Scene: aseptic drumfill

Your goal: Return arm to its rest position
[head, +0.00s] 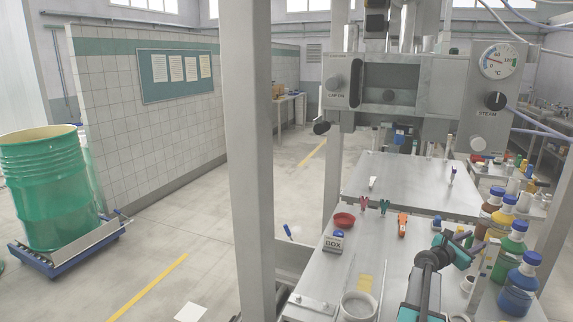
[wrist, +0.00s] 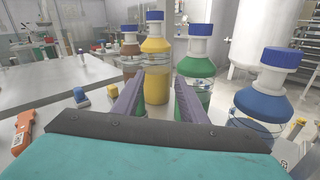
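My arm shows at the lower right of the head view, low over the steel table (head: 330,268), beside the row of bottles. In the wrist view my gripper (wrist: 157,88) has its two dark fingers wide apart with nothing held between them. Beyond the fingers stand a brown bottle (wrist: 131,52), a yellow bottle (wrist: 155,72), a green bottle (wrist: 197,70) and a blue bottle (wrist: 262,98), all upright with capped tops. The fingers hide parts of the brown and green bottles. I cannot tell the exact gap to them.
A red bowl (head: 344,220), a box-labelled block (head: 333,243), an orange tool (head: 402,224) and a round pale container (head: 358,306) are on the table. A steel post (head: 250,160) stands at its left. A green drum (head: 48,190) is far left; floor between is mostly clear.

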